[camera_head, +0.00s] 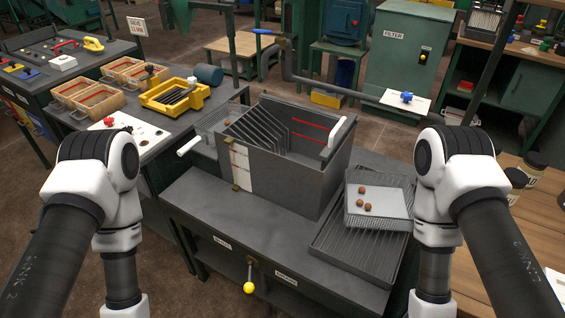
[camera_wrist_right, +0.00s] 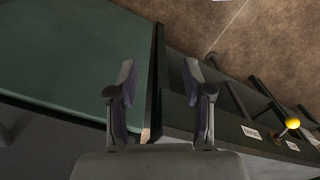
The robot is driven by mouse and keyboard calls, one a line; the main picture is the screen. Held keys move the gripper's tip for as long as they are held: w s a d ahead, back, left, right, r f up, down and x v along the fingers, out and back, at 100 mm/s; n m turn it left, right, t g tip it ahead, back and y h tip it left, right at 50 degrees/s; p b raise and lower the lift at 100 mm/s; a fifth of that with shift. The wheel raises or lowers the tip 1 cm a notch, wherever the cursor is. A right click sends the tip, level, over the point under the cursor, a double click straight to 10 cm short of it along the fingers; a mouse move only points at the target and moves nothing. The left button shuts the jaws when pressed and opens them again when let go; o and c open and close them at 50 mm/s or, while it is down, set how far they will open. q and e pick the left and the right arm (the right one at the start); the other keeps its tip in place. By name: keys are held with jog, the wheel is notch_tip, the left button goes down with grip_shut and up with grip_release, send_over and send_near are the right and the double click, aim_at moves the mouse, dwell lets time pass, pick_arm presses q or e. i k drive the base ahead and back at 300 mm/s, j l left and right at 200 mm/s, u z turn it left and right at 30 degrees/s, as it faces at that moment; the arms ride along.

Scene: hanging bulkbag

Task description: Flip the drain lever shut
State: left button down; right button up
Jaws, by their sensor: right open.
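A lever with a yellow ball knob (camera_head: 249,288) hangs from a brass-coloured pivot on the front of the dark bench, between two small white labels. Its ball points down in the head view. The lever also shows at the lower right of the right wrist view (camera_wrist_right: 292,123), apart from my right gripper. My right gripper (camera_wrist_right: 161,72) is open with nothing between its fingers. In the head view both arms reach down past the bottom edge, so neither gripper shows there. My left gripper is not in view.
A grey open tank (camera_head: 290,178) with dark slats stands on the bench (camera_head: 195,200). A tray with several brown balls (camera_head: 378,222) sits on a ribbed rack at right. A pipe with a blue handle (camera_head: 264,31) runs behind. The floor at lower left is clear.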

aim_at(249, 287)
jog(key=k+l, duration=0.15)
jog(key=l, duration=0.15)
jog(key=k+l+z, duration=0.15)
jog(key=l, duration=0.15)
jog(key=k+l, duration=0.15)
jog(key=l, duration=0.2)
jog(key=k+l+z, duration=0.15)
jog(key=l, duration=0.15)
